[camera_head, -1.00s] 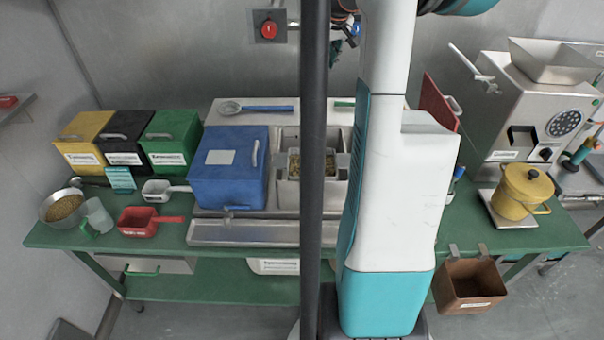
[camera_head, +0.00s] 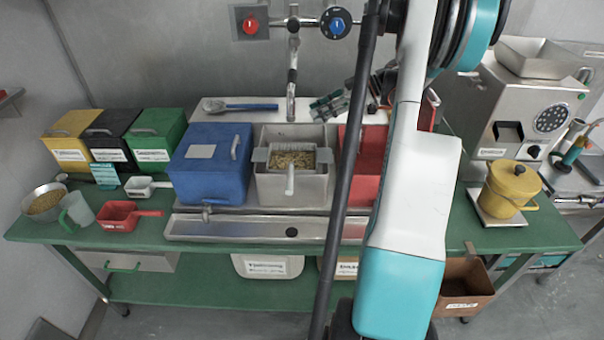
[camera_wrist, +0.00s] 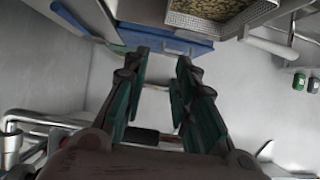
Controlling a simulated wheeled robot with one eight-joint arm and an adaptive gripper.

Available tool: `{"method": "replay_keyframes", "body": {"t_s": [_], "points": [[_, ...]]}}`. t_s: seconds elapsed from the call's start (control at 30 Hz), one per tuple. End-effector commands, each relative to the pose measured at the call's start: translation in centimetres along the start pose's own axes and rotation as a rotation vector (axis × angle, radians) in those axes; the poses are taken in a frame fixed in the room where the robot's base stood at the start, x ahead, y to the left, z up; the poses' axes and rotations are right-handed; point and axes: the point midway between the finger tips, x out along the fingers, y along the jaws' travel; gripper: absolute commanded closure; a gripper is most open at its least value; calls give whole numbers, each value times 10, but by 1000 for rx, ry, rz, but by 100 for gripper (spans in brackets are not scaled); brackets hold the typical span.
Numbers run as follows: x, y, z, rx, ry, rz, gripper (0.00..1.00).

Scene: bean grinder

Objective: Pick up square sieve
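The square sieve (camera_head: 290,161) is a metal mesh tray filled with beans, with a pale handle pointing toward the front. It rests in the top of a metal basin behind the table's front tray. It also shows at the top right of the wrist view (camera_wrist: 217,10), its handle (camera_wrist: 270,45) reaching right. My gripper (camera_head: 330,105) is above and behind the sieve, to its right, near the tap. In the wrist view my gripper (camera_wrist: 163,60) has its green-padded fingers apart with nothing between them. It does not touch the sieve.
A blue box (camera_head: 212,172) stands left of the basin, and a red box (camera_head: 372,152) is right of it, partly behind my arm. A tap (camera_head: 291,75) rises behind the basin. A blue-handled ladle (camera_head: 250,106) lies at the back. A yellow pot (camera_head: 512,186) stands at the right.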

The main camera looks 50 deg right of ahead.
Motion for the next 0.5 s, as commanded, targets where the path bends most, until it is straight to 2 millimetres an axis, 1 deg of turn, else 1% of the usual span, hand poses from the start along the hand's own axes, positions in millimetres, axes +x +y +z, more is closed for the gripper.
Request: {"method": "replay_keyframes", "body": {"t_s": [0.07, 0.17, 0.5], "points": [[2, -1, 4, -23, 17, -6, 74], [9, -1, 15, -31, 21, -8, 74], [42, 0, 72, -28, 19, -6, 74]]}}
